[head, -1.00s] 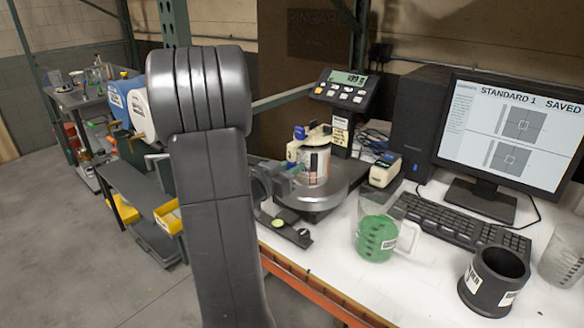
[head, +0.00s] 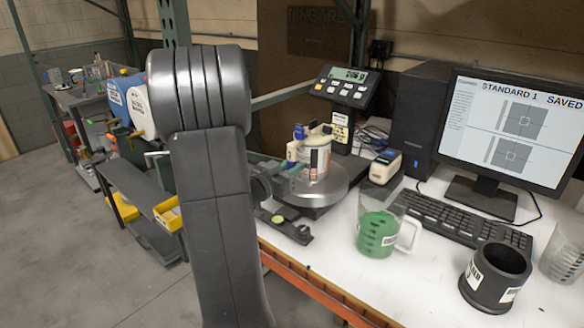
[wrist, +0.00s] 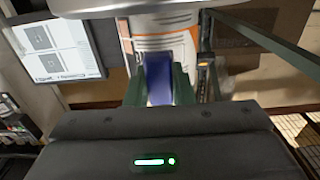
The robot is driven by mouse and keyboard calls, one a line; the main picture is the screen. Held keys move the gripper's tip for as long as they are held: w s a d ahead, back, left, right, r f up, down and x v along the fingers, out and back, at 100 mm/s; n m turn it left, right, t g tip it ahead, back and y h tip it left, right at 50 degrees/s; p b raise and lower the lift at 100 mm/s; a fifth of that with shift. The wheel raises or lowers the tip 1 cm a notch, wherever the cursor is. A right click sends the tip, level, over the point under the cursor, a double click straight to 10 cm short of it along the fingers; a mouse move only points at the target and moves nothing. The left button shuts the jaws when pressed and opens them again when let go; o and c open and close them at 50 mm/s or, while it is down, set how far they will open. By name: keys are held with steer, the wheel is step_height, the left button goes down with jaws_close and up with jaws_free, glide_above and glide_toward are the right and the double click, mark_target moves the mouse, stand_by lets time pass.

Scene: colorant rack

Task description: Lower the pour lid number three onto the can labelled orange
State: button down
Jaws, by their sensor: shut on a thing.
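A white can (head: 318,160) with dark and orange marks on its label stands on the round metal pan of the scale. A pale lid (head: 318,131) with blue parts (head: 299,131) is at the top of the can. I cannot tell whether it is fully seated. My gripper (head: 293,171) is at the left side of the can, mostly behind my arm. In the wrist view its green fingers (wrist: 158,85) are shut on a blue part (wrist: 158,78) of the lid. The can's orange-striped label (wrist: 165,42) is right behind it. The can's printed name is unreadable.
The scale pan (head: 325,192) is under the can, with its display (head: 343,83) behind. A small labelled device (head: 385,165) stands near the scale.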

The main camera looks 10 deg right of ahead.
steer(key=c, duration=1.2)
jaws_free()
steer(key=shift+o, duration=0.2)
steer(key=b+v, duration=0.1)
steer(key=v, duration=1.3)
steer(key=shift+b, duration=0.4)
steer(key=shift+d, duration=0.1)
steer(key=p+x, duration=0.1)
steer(key=x, duration=1.2)
steer(key=shift+w+d+p, duration=0.25)
steer(key=shift+d+p, duration=0.05)
steer(key=shift+p, duration=0.1)
steer(key=shift+r, duration=0.25)
